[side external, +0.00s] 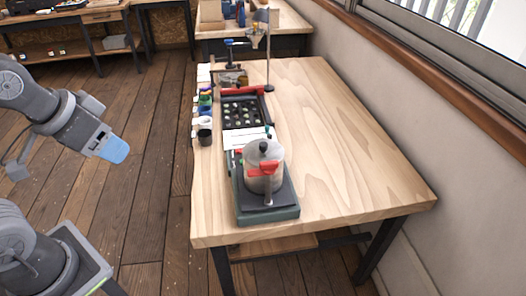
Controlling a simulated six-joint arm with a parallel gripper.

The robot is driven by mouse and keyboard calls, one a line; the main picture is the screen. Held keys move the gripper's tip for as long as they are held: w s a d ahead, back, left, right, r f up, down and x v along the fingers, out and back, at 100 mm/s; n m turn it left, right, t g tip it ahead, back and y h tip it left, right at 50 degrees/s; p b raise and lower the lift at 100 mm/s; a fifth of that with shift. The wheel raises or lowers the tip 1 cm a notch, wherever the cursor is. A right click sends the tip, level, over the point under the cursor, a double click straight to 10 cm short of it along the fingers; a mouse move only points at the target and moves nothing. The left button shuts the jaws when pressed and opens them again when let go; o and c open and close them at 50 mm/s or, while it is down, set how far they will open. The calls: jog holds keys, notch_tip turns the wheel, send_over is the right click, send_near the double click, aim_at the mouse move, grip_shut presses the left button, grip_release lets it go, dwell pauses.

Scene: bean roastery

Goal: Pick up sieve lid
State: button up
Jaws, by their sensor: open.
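A silvery metal canister (262,180) stands upright at the near end of the wooden table. Its round lid (256,152) sits on top with a dark knob (264,147); it looks like the sieve lid, though I cannot be sure. A red part (264,168) shows on the canister's side. The canister rests on a dark green-grey base (268,214). My gripper (114,151), with blue fingertips, is open and empty. It is in the air left of the table, well apart from the canister. The gap between its fingers is hard to make out.
Behind the canister lie a white sheet (243,139) and a dark tray with small round items (240,112). Several small cups and bottles line the table's left edge. A metal stand (268,60) rises at the back. The table's right half (340,150) is clear, beside a wall.

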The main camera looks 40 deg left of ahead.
jog(key=w+d+r+m+g, duration=0.1)
jog(key=w+r+m, duration=0.3)
jog(key=w, duration=0.3)
jog(key=m+g, duration=0.5)
jog(key=m, duration=0.9)
send_over(263, 144)
jog(key=f, duration=1.5)
jog(key=shift+w+f, duration=0.25)
jog(key=shift+f, duration=0.1)
notch_tip(263, 144, down, 5)
jog(key=shift+s+f, duration=0.1)
jog(key=shift+s, duration=0.05)
grip_shut()
